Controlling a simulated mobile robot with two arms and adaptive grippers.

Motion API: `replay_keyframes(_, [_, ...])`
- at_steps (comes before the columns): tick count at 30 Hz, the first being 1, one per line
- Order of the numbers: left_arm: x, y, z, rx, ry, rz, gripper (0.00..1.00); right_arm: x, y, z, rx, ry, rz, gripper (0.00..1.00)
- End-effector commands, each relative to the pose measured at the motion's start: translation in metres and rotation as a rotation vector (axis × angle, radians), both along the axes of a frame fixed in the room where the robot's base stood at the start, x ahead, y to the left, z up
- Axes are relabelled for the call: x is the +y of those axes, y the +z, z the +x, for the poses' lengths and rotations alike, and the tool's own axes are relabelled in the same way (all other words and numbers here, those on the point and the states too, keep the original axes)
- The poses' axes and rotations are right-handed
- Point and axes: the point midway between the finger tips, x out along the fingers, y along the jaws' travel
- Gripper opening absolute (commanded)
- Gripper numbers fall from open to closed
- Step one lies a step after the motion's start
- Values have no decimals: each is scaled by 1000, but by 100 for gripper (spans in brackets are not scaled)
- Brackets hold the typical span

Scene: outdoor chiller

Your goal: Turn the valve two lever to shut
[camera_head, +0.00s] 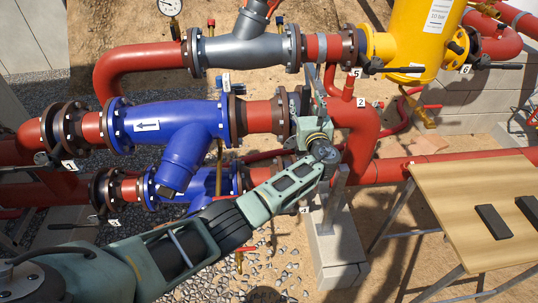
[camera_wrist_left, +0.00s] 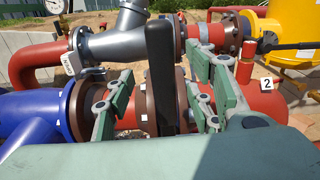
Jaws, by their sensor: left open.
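The valve two lever is a long dark bar (camera_wrist_left: 160,70) standing upright in the left wrist view, in front of a red pipe with brown flanges. A white tag marked 2 (camera_head: 361,102) is on the red pipe beside it; the tag also shows in the left wrist view (camera_wrist_left: 265,82). My left gripper (camera_head: 312,122) is at this pipe between the flanges. In the left wrist view its open fingers (camera_wrist_left: 163,100) stand on either side of the lever, with gaps visible. The lever is hard to make out in the head view behind the gripper. My right gripper is not in view.
A blue strainer (camera_head: 180,124) adjoins the pipe on the left. A grey strainer (camera_head: 245,50) lies beyond, and a yellow vessel (camera_head: 415,35) stands back right. A wooden table (camera_head: 465,215) with dark objects stands at right. Lower pipes run beneath my left arm.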

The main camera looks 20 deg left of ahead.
Motion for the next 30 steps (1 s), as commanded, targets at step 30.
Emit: replay_keyframes(30, [-28,-1,-59,0,0,-2,62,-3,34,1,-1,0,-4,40])
